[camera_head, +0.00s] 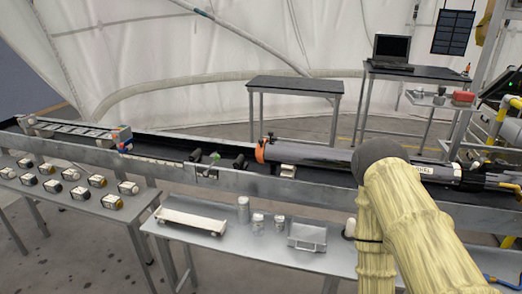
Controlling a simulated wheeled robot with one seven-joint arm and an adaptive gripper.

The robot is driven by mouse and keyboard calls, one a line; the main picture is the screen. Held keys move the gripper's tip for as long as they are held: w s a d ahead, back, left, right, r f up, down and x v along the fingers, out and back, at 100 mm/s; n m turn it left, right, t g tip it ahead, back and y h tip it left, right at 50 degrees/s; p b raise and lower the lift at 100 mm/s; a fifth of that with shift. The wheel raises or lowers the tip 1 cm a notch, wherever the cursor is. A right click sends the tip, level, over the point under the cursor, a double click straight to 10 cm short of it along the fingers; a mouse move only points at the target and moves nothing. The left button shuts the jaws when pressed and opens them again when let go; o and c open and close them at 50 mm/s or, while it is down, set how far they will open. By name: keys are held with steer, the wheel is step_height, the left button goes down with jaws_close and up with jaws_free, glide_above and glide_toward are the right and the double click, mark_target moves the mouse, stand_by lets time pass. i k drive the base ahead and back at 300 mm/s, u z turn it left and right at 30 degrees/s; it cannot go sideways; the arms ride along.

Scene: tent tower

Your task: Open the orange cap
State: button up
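The orange cap (260,153) shows as an orange ring at the left end of a long grey tube (318,156). The tube lies level in the long metal trough (300,188) in the middle of the view. From here I cannot tell whether the cap is open or shut. My arm, in a yellowish cover with a dark rounded joint, stands in the right foreground and hides part of the tube. My gripper is not in view, so its place relative to the cap cannot be told.
A near bench holds a white tray (193,221), a metal canister (243,209), jars (258,223) and a metal box (307,236). Several small labelled blocks cover the left table (62,203). Behind the trough stand an empty table (294,85) and one with a laptop (391,49).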

mark_target(259, 152)
steer(key=z, duration=0.05)
steer(key=k, duration=0.6)
steer(key=u, duration=0.95)
steer(key=i, duration=1.3)
steer(key=z, duration=0.4)
